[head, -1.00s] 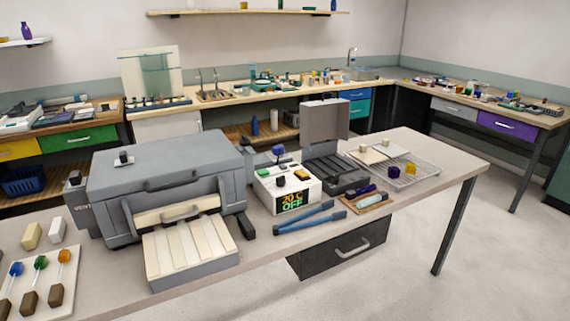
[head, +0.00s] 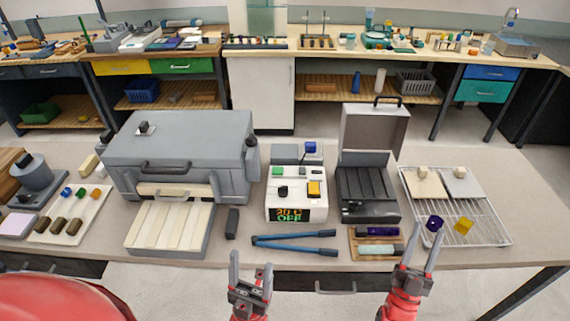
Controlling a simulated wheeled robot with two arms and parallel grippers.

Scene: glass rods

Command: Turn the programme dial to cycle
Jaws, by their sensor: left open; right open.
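A white control box (head: 296,202) stands on the bench with a lit display (head: 291,215) that reads about 20 C and OFF. On its top are a black dial (head: 283,190), a green button (head: 278,171) and an orange switch (head: 314,189). I cannot read a cycle mark by the dial. My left gripper (head: 251,263) is open and empty at the bench's front edge, in front of the box and apart from it.
A grey kiln (head: 180,155) stands left, and an open black case (head: 368,185) right. A small board with vials (head: 375,242) lies near the front edge.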

